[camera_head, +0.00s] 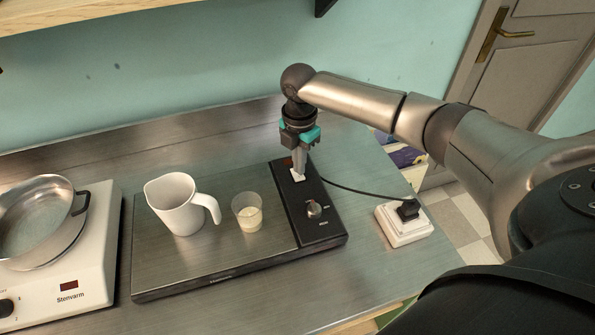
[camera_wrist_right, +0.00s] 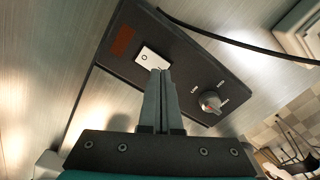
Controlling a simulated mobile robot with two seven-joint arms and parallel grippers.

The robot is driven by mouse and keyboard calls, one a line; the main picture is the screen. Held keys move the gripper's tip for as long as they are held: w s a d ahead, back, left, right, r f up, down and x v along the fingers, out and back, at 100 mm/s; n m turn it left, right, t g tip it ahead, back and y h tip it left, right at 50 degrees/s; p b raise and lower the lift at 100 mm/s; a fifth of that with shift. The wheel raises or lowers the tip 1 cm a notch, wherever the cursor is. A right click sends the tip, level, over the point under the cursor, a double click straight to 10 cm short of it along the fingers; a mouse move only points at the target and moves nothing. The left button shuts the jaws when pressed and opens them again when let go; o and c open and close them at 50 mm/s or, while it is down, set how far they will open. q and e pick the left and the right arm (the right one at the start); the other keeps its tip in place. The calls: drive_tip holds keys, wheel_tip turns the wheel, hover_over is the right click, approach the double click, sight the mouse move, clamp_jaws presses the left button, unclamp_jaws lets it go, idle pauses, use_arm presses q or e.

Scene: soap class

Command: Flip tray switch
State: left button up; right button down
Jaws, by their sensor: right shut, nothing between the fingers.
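The tray switch (camera_wrist_right: 152,60) is a white rocker on the black control panel (camera_head: 318,229) at the right end of the flat metal warming tray (camera_head: 173,262). In the head view the switch (camera_head: 297,175) is partly covered by my right gripper (camera_head: 299,172). In the right wrist view my right gripper (camera_wrist_right: 160,74) is shut and empty, with its fingertips at the near edge of the switch. I cannot tell whether they touch it. The dark red indicator window (camera_wrist_right: 122,41) beside the switch looks unlit. My left gripper is not in view.
A white jug (camera_head: 178,206) and a small glass (camera_head: 246,213) stand on the tray. A knob (camera_head: 314,208) sits on the panel near the switch. A cable leads to a white socket block (camera_head: 404,224) at right. A hotplate (camera_head: 92,258) with a pan (camera_head: 38,222) stands at left.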

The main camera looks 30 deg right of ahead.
sight(299, 177)
drive_tip(key=shift+f+b, duration=0.4)
drive_tip(key=shift+f, duration=0.55)
idle(0.8)
drive_tip(key=shift+r, duration=0.15)
wheel_tip(299, 177, up, 7)
drive_tip(key=p, duration=0.8)
idle(0.3)
